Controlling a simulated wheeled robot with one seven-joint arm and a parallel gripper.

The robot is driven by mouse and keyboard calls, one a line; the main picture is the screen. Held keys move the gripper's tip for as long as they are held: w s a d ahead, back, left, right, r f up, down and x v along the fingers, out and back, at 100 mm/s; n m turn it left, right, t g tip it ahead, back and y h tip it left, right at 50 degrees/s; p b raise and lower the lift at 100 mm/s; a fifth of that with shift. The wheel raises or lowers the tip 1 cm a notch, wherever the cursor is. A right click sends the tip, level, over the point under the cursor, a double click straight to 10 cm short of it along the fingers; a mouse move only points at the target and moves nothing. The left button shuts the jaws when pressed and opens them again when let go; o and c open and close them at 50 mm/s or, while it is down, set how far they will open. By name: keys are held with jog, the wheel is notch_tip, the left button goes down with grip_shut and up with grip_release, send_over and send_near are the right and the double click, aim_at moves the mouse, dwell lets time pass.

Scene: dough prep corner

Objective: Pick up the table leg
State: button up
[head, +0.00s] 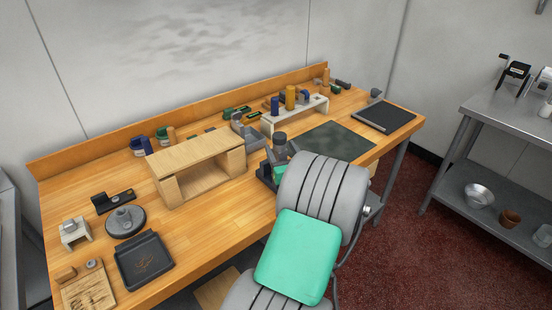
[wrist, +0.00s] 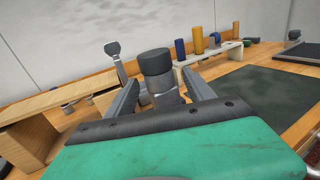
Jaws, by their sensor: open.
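My gripper (wrist: 162,82) is open, with one finger on each side of a grey post with a dark round cap (wrist: 155,62). In the head view the capped post (head: 280,140) stands upright on the wooden bench, just beyond the end of my arm. The fingers look apart from it, but the palm hides its lower part in the wrist view. I cannot tell for certain that this post is the table leg. Upright yellow (head: 290,97) and blue (head: 275,104) cylinders stand at a pale rack behind it.
A wooden open-fronted shelf (head: 196,153) stands left of my gripper. The pale rack (head: 297,119) is behind, with a dark mat (head: 335,141) to the right. A black tray (head: 144,262) and round grey base (head: 126,221) lie farther left. The mat looks clear.

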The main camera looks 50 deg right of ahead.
jog(key=p+x, duration=0.1)
jog(key=x, duration=0.4)
grip_shut()
dwell(0.5)
jog(key=shift+r, duration=0.1)
